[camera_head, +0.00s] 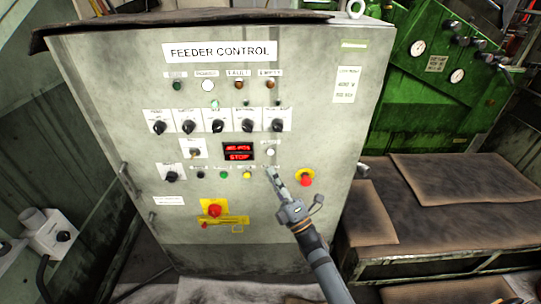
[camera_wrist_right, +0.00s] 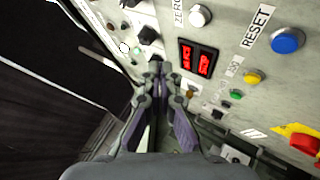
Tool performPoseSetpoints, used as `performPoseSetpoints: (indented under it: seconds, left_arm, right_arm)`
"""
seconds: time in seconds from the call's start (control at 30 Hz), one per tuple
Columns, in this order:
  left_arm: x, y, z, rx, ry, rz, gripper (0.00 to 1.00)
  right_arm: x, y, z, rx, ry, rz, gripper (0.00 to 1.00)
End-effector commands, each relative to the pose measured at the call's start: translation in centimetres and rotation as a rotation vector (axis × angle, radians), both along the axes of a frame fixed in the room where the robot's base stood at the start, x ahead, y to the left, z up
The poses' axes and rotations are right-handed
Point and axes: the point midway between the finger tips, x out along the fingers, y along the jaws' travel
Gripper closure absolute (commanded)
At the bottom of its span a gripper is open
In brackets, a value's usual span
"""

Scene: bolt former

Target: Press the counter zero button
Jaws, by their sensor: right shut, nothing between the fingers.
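The counter zero button is a white round button (camera_head: 271,152) to the right of the red counter display (camera_head: 238,151) on the grey feeder control panel (camera_head: 300,110). In the right wrist view the white button (camera_wrist_right: 199,16) is beside the label ZERO, and the lit display (camera_wrist_right: 198,60) is near it. My right gripper (camera_head: 272,174) is shut and empty, its tips just below the white button in the head view. In the wrist view the gripper (camera_wrist_right: 160,72) points at the panel left of the display. I cannot tell whether it touches the panel. My left gripper is not in view.
A blue RESET button (camera_wrist_right: 287,40), a yellow button (camera_wrist_right: 253,76) and a green button (camera_wrist_right: 237,94) are close by. Several black selector knobs (camera_head: 218,125) stick out above the display.

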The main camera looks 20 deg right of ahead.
Motion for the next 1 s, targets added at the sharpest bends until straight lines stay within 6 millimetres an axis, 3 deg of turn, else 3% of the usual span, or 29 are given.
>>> performPoseSetpoints:
  seconds: [0.2, 0.4, 1.0]
  left_arm:
    - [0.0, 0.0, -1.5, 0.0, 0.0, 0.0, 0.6]
    - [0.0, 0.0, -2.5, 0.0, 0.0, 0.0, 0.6]
    - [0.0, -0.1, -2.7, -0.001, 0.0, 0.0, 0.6]
  right_arm:
    - [3.1, -0.9, -0.2, -0.001, -0.001, 0.0, 1.0]
    - [4.9, -1.4, -0.2, -0.001, -0.001, 0.0, 1.0]
    - [5.5, -1.6, 0.0, -0.001, 0.001, 0.001, 1.0]
